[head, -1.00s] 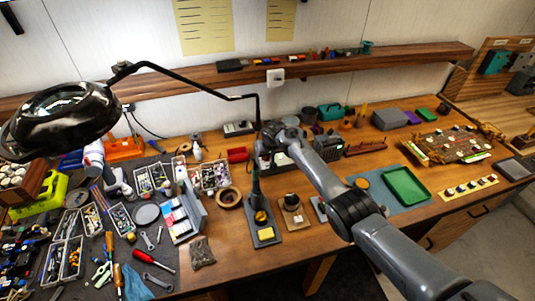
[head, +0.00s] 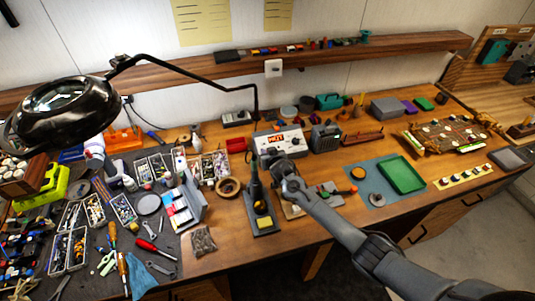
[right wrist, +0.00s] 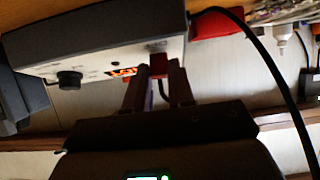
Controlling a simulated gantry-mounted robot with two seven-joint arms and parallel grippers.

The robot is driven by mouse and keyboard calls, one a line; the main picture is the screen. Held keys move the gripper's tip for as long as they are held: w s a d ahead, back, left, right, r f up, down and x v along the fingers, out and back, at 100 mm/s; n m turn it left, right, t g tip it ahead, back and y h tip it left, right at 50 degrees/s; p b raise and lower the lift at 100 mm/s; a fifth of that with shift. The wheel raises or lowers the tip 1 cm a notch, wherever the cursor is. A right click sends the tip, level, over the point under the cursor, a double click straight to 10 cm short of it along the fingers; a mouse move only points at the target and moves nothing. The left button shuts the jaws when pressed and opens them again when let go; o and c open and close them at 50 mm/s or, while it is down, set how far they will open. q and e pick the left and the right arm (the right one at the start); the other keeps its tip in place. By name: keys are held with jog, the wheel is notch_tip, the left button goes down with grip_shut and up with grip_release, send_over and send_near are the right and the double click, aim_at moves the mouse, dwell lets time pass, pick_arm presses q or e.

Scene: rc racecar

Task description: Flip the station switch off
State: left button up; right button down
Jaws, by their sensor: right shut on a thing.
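The soldering station (head: 279,141), a pale-fronted box with a lit red display, stands at the back middle of the bench. It appears upside down at upper left in the right wrist view (right wrist: 90,57), with its black knob (right wrist: 69,80). My right gripper (head: 270,157) is at the lower left of the station's front in the head view. In the right wrist view its fingers (right wrist: 160,78) are shut on a small dark red piece (right wrist: 158,64) at the station's front, which looks like the switch. Its on or off position cannot be told. My left gripper is not in view.
The soldering iron stand (head: 262,221) is close below my right gripper. A tape roll (head: 228,187) lies left of it. The magnifier lamp's arm (head: 190,75) reaches over the bench behind the station. A green tray (head: 401,175) lies on the right.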

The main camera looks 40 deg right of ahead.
jog(key=shift+s+f+t+h+b, duration=0.15)
jog(key=shift+f+t+h+b, duration=0.15)
jog(key=shift+t+b, duration=0.4)
jog(key=c, duration=1)
grip_release()
jog(key=shift+o, duration=0.2)
jog(key=shift+a, duration=0.1)
jog(key=shift+s+a+r, duration=0.15)
jog(key=shift+s+r, duration=0.05)
jog(key=shift+s, duration=0.3)
jog(key=v, duration=0.9)
jog(key=shift+s+b, duration=0.3)
jog(key=shift+b, duration=0.15)
